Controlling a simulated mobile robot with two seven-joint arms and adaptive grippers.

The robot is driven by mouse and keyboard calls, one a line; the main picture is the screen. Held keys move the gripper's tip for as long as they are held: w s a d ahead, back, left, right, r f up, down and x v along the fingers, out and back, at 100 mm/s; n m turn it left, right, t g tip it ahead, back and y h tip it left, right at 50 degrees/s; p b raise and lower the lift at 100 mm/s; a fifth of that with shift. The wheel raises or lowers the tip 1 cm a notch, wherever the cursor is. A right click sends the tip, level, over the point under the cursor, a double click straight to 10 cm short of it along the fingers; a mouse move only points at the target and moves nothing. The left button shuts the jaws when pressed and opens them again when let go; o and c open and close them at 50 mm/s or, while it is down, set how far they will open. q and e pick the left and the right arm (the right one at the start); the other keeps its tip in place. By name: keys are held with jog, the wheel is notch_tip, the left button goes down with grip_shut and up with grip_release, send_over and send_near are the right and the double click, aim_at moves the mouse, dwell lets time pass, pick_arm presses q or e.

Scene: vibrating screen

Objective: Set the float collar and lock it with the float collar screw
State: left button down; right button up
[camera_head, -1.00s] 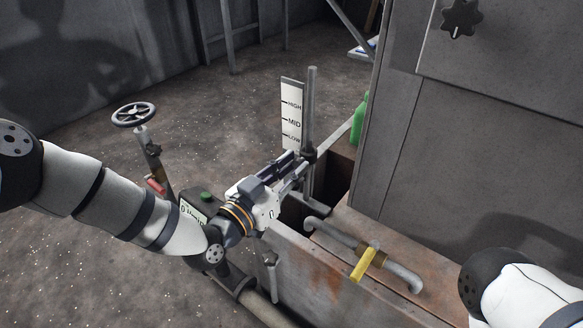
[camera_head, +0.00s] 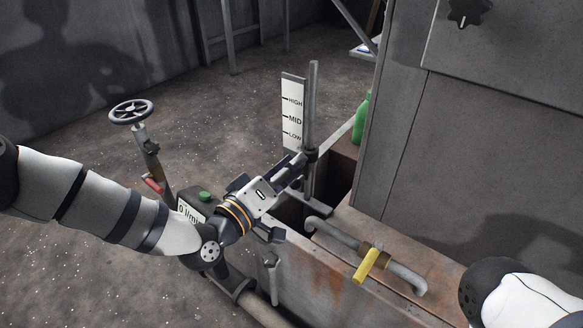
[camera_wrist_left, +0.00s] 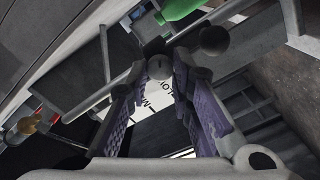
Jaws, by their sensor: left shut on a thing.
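The float collar (camera_head: 311,155) is a dark ring around the upright grey rod (camera_head: 313,100), just below the LOW mark of the white scale (camera_head: 293,112) as seen in the head view. My left gripper (camera_head: 300,162) reaches the collar from the lower left. In the left wrist view its fingers (camera_wrist_left: 160,75) close in on a small round grey end, apparently the float collar screw (camera_wrist_left: 159,67). The fingers hide much of the screw in the head view. My right arm shows at the lower right, but its gripper is out of view.
A tank with an open top (camera_head: 335,275) lies under the rod. A bent pipe with a yellow-handled valve (camera_head: 367,265) sits on its cover. A handwheel (camera_head: 131,112) and a flow meter (camera_head: 192,210) stand at left. A green bottle (camera_head: 361,118) is behind.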

pick_arm(q)
jog(key=n, duration=0.2)
jog(key=n+b, duration=0.1)
jog(key=shift+f+n, duration=0.2)
jog(key=shift+n, duration=0.2)
jog(key=n+b, duration=0.1)
jog(key=n, duration=0.2)
jog(key=shift+f+n+b, duration=0.1)
jog(key=shift+n+b, duration=0.2)
jog(key=shift+b, duration=0.05)
jog(key=n+b, duration=0.2)
jog(key=n, duration=0.3)
pick_arm(e)
jog(key=shift+g, duration=0.4)
jog(key=f, duration=0.1)
jog(key=s+f, duration=0.1)
jog(key=f, duration=0.2)
jog(key=shift+s+a+f, duration=0.15)
jog(key=shift+s+f, duration=0.05)
jog(key=shift+s, duration=0.05)
pick_arm(q)
jog(key=shift+n, duration=0.3)
jog(key=c, duration=1.4)
grip_release()
jog(key=shift+s, duration=0.1)
